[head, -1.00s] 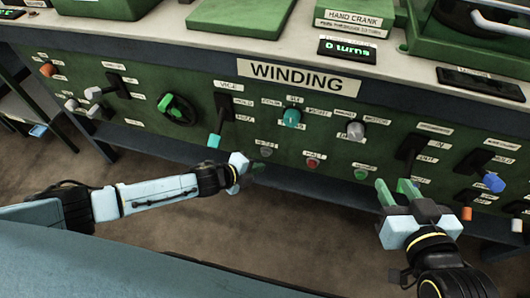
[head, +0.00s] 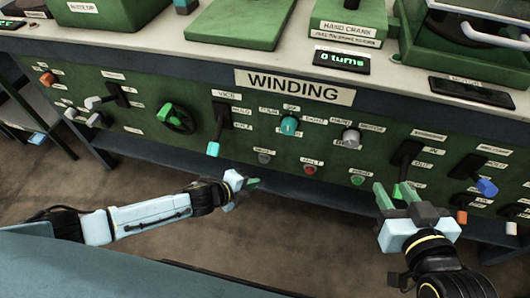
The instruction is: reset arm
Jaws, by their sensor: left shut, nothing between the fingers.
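My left gripper (head: 254,183) reaches in from the left and is shut and empty. It is in front of the lower edge of the green control panel (head: 200,170), below the WINDING label (head: 294,87), and looks apart from the controls. My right gripper (head: 393,191) is at the right, pointing up toward the panel, with its two green fingers apart and nothing seen between them. It is below and to the right of the green button (head: 357,180); I cannot tell how far it is from the panel.
The panel carries a cyan-tipped lever (head: 213,148), a cyan knob (head: 289,125), a grey knob (head: 351,138), a red button (head: 309,170), a black lever (head: 405,153) and a blue-tipped lever (head: 486,187). A hand crank unit (head: 347,22) stands on the bench. Brown floor below the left arm is free.

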